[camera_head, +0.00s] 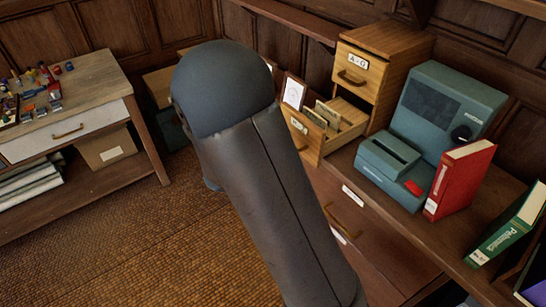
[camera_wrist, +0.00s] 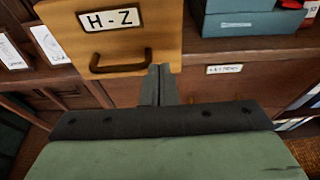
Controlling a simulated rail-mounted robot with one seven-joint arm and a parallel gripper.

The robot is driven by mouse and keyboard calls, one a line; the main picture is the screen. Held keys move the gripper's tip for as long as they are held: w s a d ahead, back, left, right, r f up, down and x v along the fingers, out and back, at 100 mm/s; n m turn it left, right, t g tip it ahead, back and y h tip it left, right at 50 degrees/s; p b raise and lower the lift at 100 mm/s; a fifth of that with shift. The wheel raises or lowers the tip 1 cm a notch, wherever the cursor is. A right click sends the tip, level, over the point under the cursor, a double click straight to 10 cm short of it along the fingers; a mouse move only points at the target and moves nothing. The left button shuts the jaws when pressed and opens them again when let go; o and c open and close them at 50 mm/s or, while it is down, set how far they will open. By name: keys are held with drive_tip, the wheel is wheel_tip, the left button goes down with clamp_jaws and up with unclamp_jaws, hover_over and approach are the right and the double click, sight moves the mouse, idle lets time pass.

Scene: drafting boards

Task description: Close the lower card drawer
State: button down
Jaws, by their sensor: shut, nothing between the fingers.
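The lower card drawer (camera_head: 306,140) is pulled out of the wooden card cabinet (camera_head: 405,50), with cards showing inside. In the wrist view its front (camera_wrist: 165,22) carries an H - Z label and a dark handle (camera_wrist: 121,66). My gripper (camera_wrist: 159,70) is shut and empty, with its fingertips at the lower right part of the drawer front, right of the handle. I cannot tell whether they touch it. In the head view my arm hides the gripper and part of the drawer front. The upper drawer (camera_head: 358,77), labelled A-G, is closed.
A teal machine (camera_head: 440,115) stands right of the cabinet, with a red binder (camera_head: 462,178) beside it and a green book (camera_head: 508,226) farther right. A side table (camera_head: 75,95) is at the left.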

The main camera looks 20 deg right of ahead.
sight(311, 147)
drive_tip(key=x, duration=0.2)
drive_tip(key=r+p+x, duration=0.1)
drive_tip(key=x, duration=0.2)
drive_tip(key=shift+d, duration=0.2)
drive_tip(key=shift+w+d, duration=0.1)
